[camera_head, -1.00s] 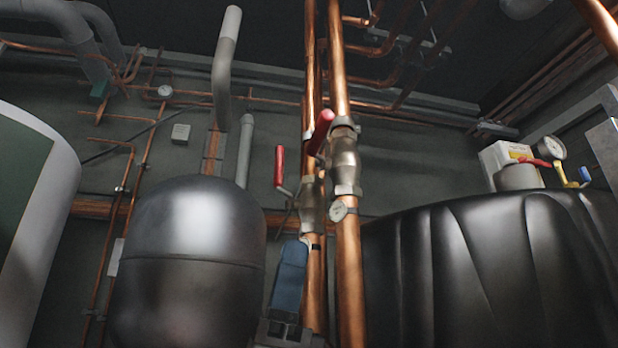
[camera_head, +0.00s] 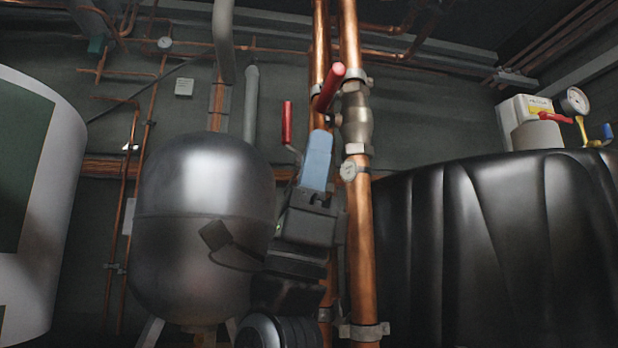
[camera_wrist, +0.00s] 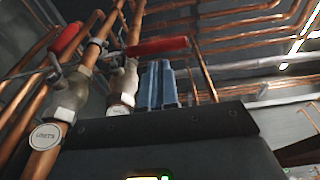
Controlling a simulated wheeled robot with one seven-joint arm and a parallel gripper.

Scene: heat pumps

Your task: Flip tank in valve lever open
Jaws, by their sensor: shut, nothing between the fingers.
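Two upright copper pipes carry valves with red levers. In the head view, one red lever (camera_head: 329,88) slants up from the valve (camera_head: 357,118) on the right pipe. The other red lever (camera_head: 287,122) stands nearly upright, left of the pipes. In the wrist view, one red lever (camera_wrist: 66,40) slants at the upper left, and another red lever (camera_wrist: 157,46) lies nearly level beyond my fingertips. My gripper (camera_head: 317,145) has blue fingers, shut and empty, pointing up between the levers. They also show in the wrist view (camera_wrist: 161,75). Contact with a lever cannot be told. The valve tags (camera_wrist: 45,136) are not clearly readable.
A rounded grey metal tank (camera_head: 200,215) stands left of my arm, and a white cylinder (camera_head: 65,200) at the far left. A large black covered tank (camera_head: 500,240) fills the right. Copper pipes run along the back wall.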

